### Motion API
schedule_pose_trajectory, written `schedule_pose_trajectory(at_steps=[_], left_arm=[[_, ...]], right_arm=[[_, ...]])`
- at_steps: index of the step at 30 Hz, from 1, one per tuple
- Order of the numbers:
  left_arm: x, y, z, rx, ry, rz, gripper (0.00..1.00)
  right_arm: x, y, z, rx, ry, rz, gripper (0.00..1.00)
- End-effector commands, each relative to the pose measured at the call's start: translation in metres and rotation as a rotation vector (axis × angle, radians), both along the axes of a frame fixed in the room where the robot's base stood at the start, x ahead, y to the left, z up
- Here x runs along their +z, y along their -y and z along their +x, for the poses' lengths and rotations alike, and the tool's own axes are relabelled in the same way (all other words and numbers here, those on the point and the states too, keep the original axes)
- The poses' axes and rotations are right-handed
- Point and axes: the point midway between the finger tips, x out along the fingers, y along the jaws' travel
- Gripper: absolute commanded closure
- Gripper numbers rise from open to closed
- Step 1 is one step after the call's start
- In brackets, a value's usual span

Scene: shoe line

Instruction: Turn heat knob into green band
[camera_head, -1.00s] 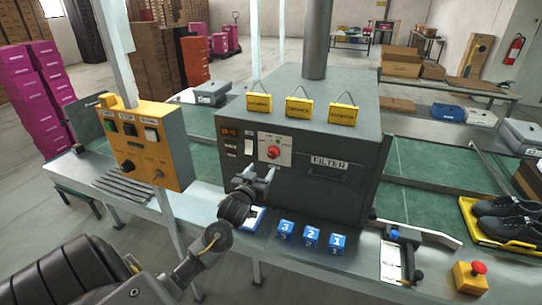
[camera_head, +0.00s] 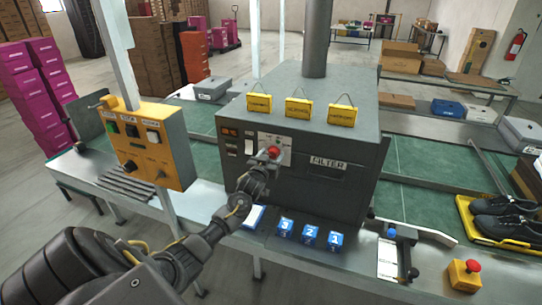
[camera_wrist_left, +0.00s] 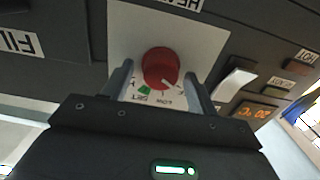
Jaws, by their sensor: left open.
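The red heat knob (camera_head: 273,152) sits on a white plate (camera_head: 283,142) on the front of the dark grey machine. In the left wrist view the knob (camera_wrist_left: 160,66) is seen close up, with a small green band (camera_wrist_left: 145,90) printed at its lower left. A pale mark shows at the knob's lower right edge, away from the green. My left gripper (camera_head: 264,164) is open at the knob; in the wrist view its two fingers (camera_wrist_left: 160,84) stand on either side of the knob, with gaps visible. My right gripper is not in view.
A white switch (camera_wrist_left: 236,80) and a lit orange display (camera_wrist_left: 255,111) are beside the knob plate. A yellow control box (camera_head: 150,145) stands left of the machine. Blue numbered blocks (camera_head: 310,234) sit on the ledge below. Shoes lie in a yellow tray (camera_head: 490,238) at right.

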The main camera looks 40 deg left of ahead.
Motion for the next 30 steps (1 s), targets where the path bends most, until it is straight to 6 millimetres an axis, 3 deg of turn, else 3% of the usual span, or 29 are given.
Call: schedule_pose_trajectory(at_steps=[4, 14, 23, 30], left_arm=[[0.0, 0.0002, -0.0002, 0.0, 0.0, 0.0, 0.44], [0.0001, 0.0003, -0.0002, -0.001, 0.0, 0.0, 0.85], [0.0002, 0.0004, -0.0002, -0.001, -0.015, 0.043, 0.85], [0.0002, 0.0013, 0.0002, -0.002, -0.065, 0.185, 0.85]], right_arm=[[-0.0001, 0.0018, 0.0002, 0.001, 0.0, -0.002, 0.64], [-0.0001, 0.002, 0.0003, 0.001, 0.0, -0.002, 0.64], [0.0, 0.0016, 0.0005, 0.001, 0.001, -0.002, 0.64], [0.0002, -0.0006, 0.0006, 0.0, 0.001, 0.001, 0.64]])
